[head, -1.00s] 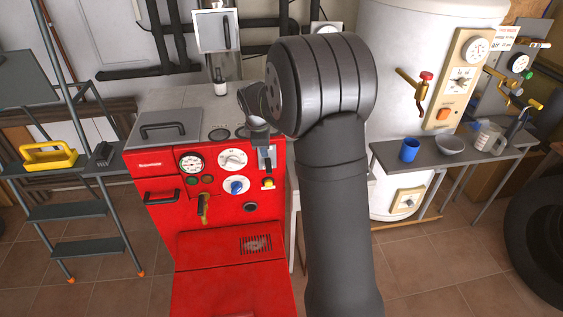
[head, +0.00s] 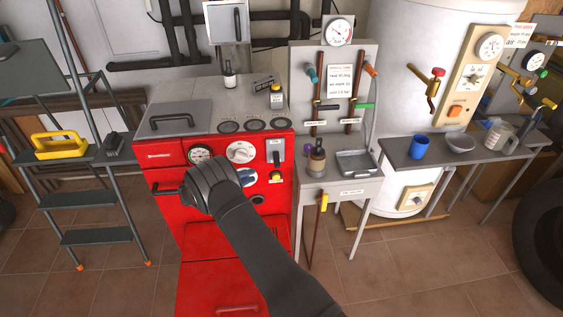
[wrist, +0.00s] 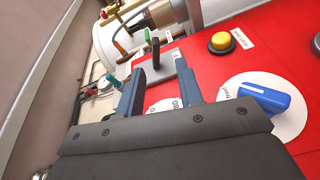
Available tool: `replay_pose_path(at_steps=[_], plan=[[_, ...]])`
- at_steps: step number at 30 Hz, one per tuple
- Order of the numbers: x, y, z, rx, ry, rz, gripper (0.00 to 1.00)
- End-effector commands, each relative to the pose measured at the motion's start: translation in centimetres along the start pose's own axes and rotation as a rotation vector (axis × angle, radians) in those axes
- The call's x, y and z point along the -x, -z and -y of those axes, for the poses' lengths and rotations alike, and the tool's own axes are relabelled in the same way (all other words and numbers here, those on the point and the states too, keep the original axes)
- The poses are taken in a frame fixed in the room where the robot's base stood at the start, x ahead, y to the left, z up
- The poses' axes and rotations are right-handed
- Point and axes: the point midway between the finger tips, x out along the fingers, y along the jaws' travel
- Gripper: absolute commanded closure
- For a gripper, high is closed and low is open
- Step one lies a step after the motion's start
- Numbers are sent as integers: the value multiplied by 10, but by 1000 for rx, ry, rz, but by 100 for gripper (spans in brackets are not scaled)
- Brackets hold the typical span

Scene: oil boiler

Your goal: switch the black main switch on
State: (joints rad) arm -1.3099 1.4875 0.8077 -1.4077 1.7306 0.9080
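The black main switch (head: 277,158) is a small dark lever on a grey plate (head: 275,145) at the right of the red boiler's front panel. I cannot tell whether it is on or off. In the wrist view the black lever (wrist: 155,53) stands up from its grey plate, beyond and between my fingertips. My gripper (wrist: 160,68) is open and empty, its two blue-grey fingers apart on either side of the plate in that picture. I see no contact with the lever. In the head view my arm hides the fingers.
A yellow button (wrist: 220,41) and a blue knob (wrist: 264,98) on a white dial sit right of my fingers in the wrist view. A pressure gauge (head: 201,154) is left on the panel. A small grey table (head: 340,190) stands right of the boiler.

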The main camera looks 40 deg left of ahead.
Motion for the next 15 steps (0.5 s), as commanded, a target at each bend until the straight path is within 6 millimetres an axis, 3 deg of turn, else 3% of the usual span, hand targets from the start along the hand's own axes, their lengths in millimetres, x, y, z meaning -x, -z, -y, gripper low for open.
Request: replay_pose_path(at_steps=[3,8,15], plan=[[19,-2,11,-139,-97,-64,66],[29,-2,14,-235,-151,-107,66],[3,0,10,-245,-156,-109,66]])
